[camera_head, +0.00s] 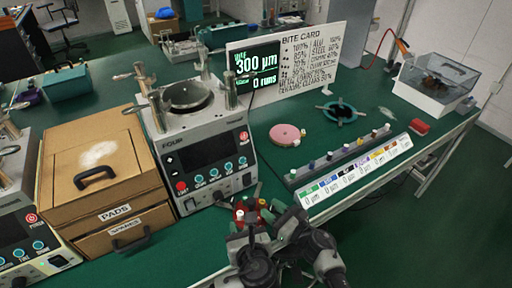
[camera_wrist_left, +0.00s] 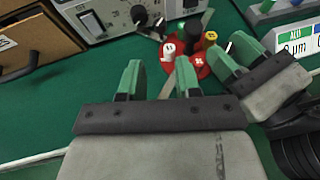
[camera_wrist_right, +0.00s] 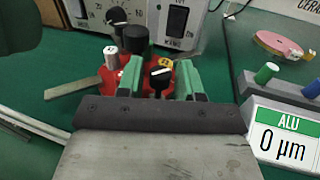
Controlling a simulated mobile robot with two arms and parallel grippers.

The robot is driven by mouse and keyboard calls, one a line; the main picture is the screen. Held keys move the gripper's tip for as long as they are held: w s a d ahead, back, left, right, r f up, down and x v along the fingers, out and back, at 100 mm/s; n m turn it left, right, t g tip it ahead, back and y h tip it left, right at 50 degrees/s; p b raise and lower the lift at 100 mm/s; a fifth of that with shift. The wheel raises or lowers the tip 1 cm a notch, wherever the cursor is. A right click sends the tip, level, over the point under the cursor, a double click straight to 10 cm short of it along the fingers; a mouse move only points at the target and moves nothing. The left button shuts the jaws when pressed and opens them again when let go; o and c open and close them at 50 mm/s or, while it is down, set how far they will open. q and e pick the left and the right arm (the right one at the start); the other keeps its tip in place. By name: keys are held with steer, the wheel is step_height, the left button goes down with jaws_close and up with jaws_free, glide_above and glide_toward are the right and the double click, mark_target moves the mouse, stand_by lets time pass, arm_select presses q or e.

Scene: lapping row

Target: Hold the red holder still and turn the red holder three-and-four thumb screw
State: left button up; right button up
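The red holder (camera_head: 240,214) sits on the green bench in front of the polishing machine. In the left wrist view the holder (camera_wrist_left: 182,68) carries a white-capped, a red-capped and a yellow-capped thumb screw and a black centre knob. My left gripper (camera_wrist_left: 160,82) is open and empty, short of the holder. My right gripper (camera_wrist_right: 159,82) is open at the holder, its green fingers either side of a black knob (camera_wrist_right: 160,76) with a white line; contact cannot be told. The holder also shows in the right wrist view (camera_wrist_right: 112,78), partly hidden by the fingers. Screw numbers are not clearly readable.
The machine (camera_head: 205,150) stands close behind the holder, with a cardboard drawer box (camera_head: 95,165) to its left. A rack with coloured knobs and labels (camera_head: 350,172) lies to the right. A pink disc (camera_head: 286,135) lies behind it. A flat grey strip (camera_wrist_right: 75,88) lies beside the holder.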

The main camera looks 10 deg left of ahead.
steer(key=shift+o, duration=1.2)
